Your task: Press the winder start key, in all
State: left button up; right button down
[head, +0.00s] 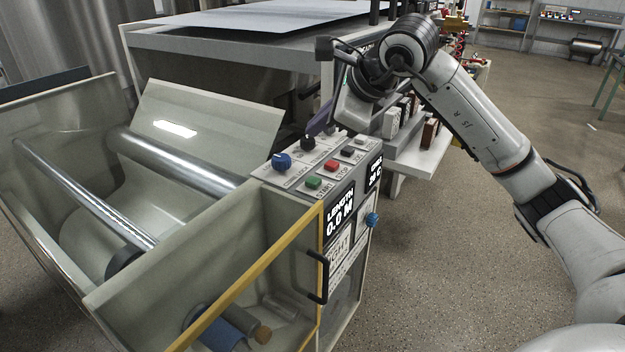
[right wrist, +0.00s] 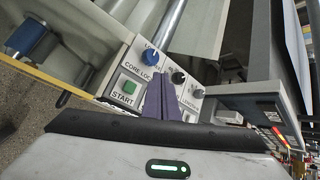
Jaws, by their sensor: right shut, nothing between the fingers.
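The green start key (head: 313,182) sits on the sloped top panel of the winder (head: 262,215), with the word START printed beside it. It also shows in the right wrist view (right wrist: 129,87), left of the fingertips. My right gripper (head: 320,122) hangs over the far side of the key panel, its purple fingers partly hidden by the wrist. In the right wrist view the fingers (right wrist: 167,88) are shut and empty, and appear apart from the green key. The red stop key (head: 331,165) is next to the start key; the fingers seem to hide it in the wrist view. My left gripper is in no view.
A blue knob (head: 281,161) and a black knob (head: 308,143) stand up from the panel. A dark key (head: 347,151) is beyond the red one. The front display (head: 340,211) reads LENGTH 0.0 M. A yellow-edged clear guard (head: 255,270) and black handle (head: 318,277) are at the near side.

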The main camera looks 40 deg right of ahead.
aim_at(318, 182)
notch_tip(318, 182, down, 8)
jog(key=b, duration=0.6)
jog(key=shift+f+b, duration=0.15)
jog(key=shift+b, duration=0.15)
jog(key=shift+f, duration=0.1)
dwell(0.5)
dwell(0.9)
jog(key=shift+f, duration=0.15)
jog(key=shift+f+b, duration=0.25)
jog(key=shift+b, duration=0.2)
